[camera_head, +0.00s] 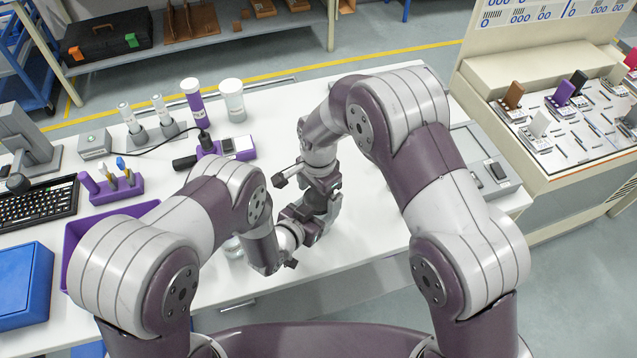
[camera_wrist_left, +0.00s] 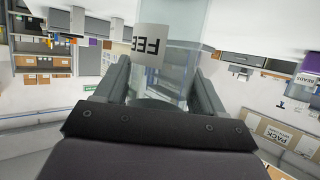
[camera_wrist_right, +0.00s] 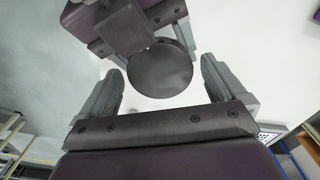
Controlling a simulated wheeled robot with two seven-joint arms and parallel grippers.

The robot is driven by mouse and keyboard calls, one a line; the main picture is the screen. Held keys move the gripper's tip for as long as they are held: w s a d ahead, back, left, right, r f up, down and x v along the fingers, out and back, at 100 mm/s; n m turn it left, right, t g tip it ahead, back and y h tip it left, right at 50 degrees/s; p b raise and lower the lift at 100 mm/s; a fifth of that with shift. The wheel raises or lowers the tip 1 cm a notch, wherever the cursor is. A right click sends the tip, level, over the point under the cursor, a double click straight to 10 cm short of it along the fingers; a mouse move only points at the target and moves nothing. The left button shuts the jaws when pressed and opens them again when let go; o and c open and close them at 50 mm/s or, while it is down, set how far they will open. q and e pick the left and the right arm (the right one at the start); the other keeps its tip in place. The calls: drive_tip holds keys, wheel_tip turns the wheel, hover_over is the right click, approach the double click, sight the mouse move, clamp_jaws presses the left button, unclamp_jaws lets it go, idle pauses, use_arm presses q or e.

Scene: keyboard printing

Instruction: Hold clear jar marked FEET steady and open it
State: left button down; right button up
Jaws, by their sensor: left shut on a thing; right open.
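The clear jar (camera_wrist_left: 190,45) fills the middle of the left wrist view; its white label (camera_wrist_left: 151,45) shows letters that read as part of FEET, upside down. My left gripper (camera_wrist_left: 160,82) is shut on the jar, a finger on each side. The jar's dark round lid (camera_wrist_right: 161,71) shows face-on in the right wrist view. My right gripper (camera_wrist_right: 158,88) is open, with one finger on each side of the lid and visible gaps between. In the head view my arms and grippers meet over the table and mostly hide the jar.
The white table (camera_head: 370,240) is clear right of the grippers. A purple tray (camera_head: 75,235) and blue box (camera_head: 22,285) lie left. A purple jar (camera_head: 194,100) and white jar (camera_head: 232,100) stand behind.

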drive_tip(key=shift+c, duration=0.4)
drive_tip(key=c, duration=1)
drive_tip(key=n, duration=0.5)
drive_tip(key=shift+n, duration=0.3)
drive_tip(key=n, duration=0.4)
drive_tip(key=shift+n, duration=0.3)
